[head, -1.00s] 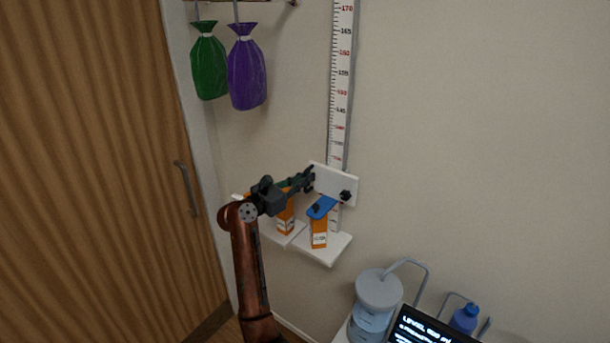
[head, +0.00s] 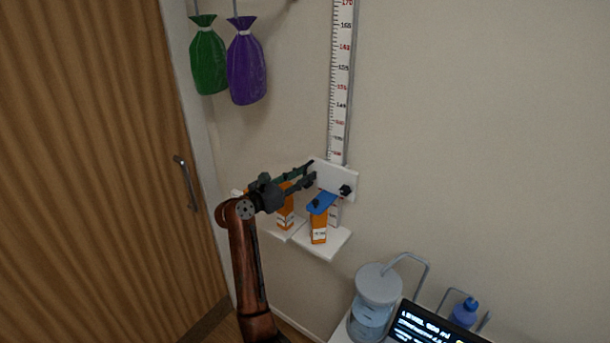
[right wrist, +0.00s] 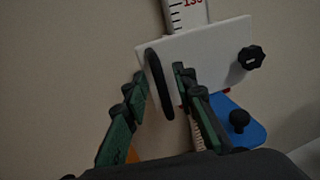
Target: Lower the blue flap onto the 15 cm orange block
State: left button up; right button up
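The blue flap (head: 322,202) juts from a white plate (head: 334,180) on the wall ruler, with a small dark knob on it. It also shows in the right wrist view (right wrist: 240,122). It overlaps the top of an orange block (head: 319,230); I cannot tell whether they touch. The block's label is too small to read. My right gripper (head: 312,171) is at the plate's left end. In the right wrist view its fingers (right wrist: 160,74) stand apart on either side of a black oval handle (right wrist: 158,84), with gaps visible. My left gripper is not in view.
A second orange block (head: 285,216) stands to the left, partly behind my right arm. Both blocks stand on white shelves (head: 330,246). Green (head: 207,60) and purple (head: 247,65) bags hang above. A dispenser (head: 375,295) and a dark screen (head: 425,328) stand lower right.

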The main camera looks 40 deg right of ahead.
jog(key=s+a, duration=0.1)
jog(key=a, duration=1)
jog(key=shift+s+a, duration=0.15)
jog(key=shift+a, duration=0.05)
